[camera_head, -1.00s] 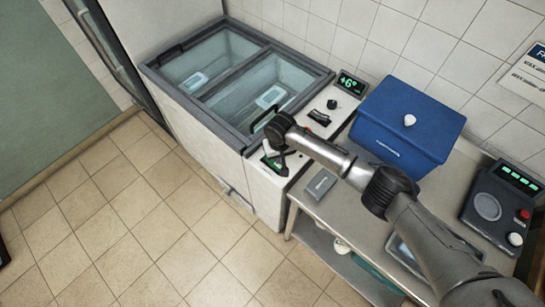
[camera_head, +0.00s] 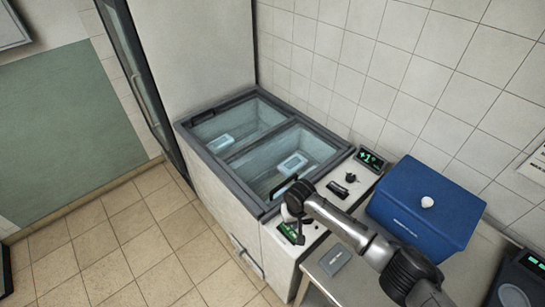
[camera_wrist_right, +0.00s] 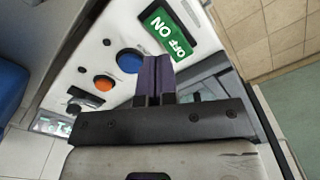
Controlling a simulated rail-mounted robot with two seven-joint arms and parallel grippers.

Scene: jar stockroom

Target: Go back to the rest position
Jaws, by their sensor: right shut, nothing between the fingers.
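My right gripper (camera_head: 289,214) is over the front end of the chest freezer's control panel, near a green label (camera_head: 291,233). In the right wrist view its dark fingers (camera_wrist_right: 154,78) are shut together and empty. They point toward the green ON/OFF label (camera_wrist_right: 168,33), with a blue button (camera_wrist_right: 130,60) and an orange button (camera_wrist_right: 103,83) to their left. I cannot tell whether the fingertips touch the panel. My left gripper is not in view.
The chest freezer (camera_head: 233,210) has glass lids with a pale item under each. Its display (camera_head: 370,159) reads about +1°. A blue box (camera_head: 424,205) with a white knob stands on the counter to the right, near a small grey block (camera_head: 335,260). The tiled floor is clear.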

